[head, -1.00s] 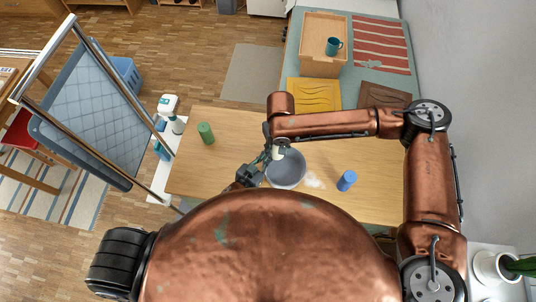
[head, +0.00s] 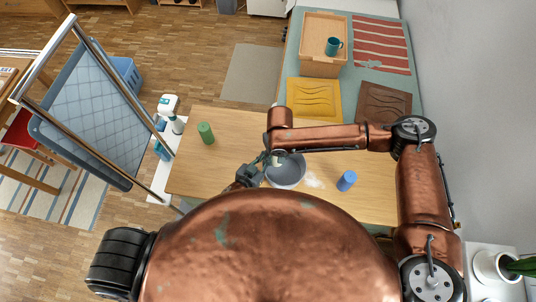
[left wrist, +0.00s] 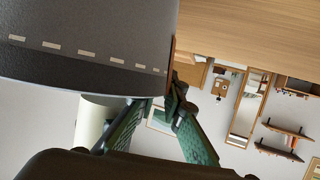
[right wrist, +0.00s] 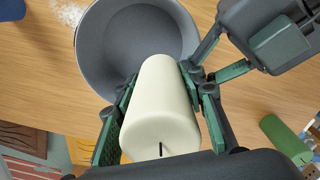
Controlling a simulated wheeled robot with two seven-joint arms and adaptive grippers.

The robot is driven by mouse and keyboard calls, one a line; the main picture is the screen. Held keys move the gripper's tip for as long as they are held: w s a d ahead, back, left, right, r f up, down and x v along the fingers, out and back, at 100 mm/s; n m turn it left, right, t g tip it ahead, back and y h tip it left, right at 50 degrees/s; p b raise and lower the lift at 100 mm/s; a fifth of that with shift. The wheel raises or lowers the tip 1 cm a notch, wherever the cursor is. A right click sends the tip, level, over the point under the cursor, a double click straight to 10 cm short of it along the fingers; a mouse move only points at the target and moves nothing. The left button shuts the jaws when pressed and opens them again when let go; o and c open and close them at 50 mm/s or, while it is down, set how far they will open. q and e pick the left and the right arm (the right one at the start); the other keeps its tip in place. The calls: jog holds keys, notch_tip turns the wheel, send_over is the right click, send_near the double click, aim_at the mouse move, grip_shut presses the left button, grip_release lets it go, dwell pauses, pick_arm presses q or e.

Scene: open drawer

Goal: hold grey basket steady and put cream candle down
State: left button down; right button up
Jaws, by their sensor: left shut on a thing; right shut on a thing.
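The grey basket (head: 287,175) is a round bowl-like container on the wooden table. My left gripper (head: 250,175) is at its left side, shut on its wall; the dark wall with pale dashes (left wrist: 85,55) fills the upper left of the left wrist view. My right gripper (right wrist: 160,105) is shut on the cream candle (right wrist: 160,115), with the basket's hollow (right wrist: 140,40) behind it. In the left wrist view the candle (left wrist: 95,118) shows past the rim, partly hidden by it. Its far end is hidden, so I cannot tell whether it touches the basket floor.
A blue cylinder (head: 346,181) stands right of the basket, with a whitish patch (head: 313,180) between them. A green cylinder (head: 206,133) stands at the table's left. The table (head: 235,125) is clear behind the basket. A metal-framed rack (head: 85,105) stands left.

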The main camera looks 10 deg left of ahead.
aim_at(277, 154)
pick_arm(q)
jog(key=shift+f, duration=0.1)
pick_arm(e)
jog(key=shift+f, duration=0.3)
jog(key=o, duration=1.5)
jog(key=shift+c, duration=0.2)
jog(key=shift+f, duration=0.1)
notch_tip(277, 154, up, 12)
jog(key=shift+r, duration=0.1)
pick_arm(q)
jog(key=c, duration=2)
grip_release()
jog(key=shift+o, duration=0.2)
